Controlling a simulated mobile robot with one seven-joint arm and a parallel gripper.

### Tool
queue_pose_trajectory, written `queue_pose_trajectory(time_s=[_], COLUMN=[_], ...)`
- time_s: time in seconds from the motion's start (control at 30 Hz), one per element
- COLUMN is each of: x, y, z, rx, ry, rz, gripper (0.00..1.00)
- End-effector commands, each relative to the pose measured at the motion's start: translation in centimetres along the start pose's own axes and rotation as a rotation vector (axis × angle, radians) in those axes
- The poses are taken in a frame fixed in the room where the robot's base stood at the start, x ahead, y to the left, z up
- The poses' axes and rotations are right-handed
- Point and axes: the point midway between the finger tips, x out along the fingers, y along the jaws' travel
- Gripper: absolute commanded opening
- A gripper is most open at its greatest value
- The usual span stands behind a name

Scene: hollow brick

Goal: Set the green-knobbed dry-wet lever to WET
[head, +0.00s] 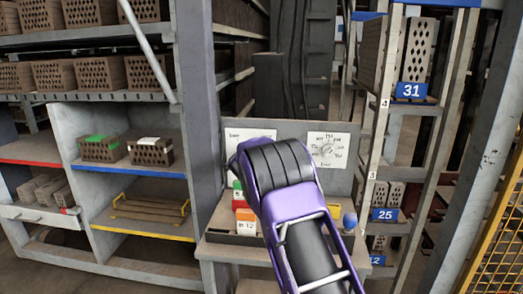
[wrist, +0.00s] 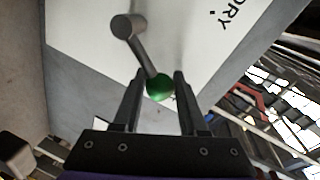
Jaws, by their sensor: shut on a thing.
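The dry-wet lever (wrist: 143,58) shows in the wrist view as a grey arm running from a round pivot at upper left down to a green knob (wrist: 158,87). My gripper (wrist: 159,80) has its two dark fingers on either side of the knob and is shut on it. A white plate (wrist: 200,45) behind the lever bears the word DRY at its upper right; no WET lettering is readable. In the head view my purple arm hides the lever and gripper, and part of the white plate (head: 240,137) shows above the arm.
Brick shelves (head: 125,150) fill the left; a narrow rack (head: 405,120) stands at right.

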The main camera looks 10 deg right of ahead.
Motion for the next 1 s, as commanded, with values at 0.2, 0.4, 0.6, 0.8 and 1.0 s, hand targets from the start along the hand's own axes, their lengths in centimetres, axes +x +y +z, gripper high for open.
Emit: queue_pose_trajectory(time_s=[0.2,0.4,0.6,0.8,1.0], x=[-0.01,0.00,0.00,-0.01,-0.60], y=[0.22,0.25,0.19,0.09,-0.01], z=[0.15,0.14,0.11,0.07,0.08], rx=[0.009,0.009,0.008,0.007,0.008], ry=[-0.003,-0.003,-0.002,-0.001,-0.001], rz=[0.004,0.005,0.003,0.002,0.001], gripper=[0.00,0.00,0.71,0.71,0.71])
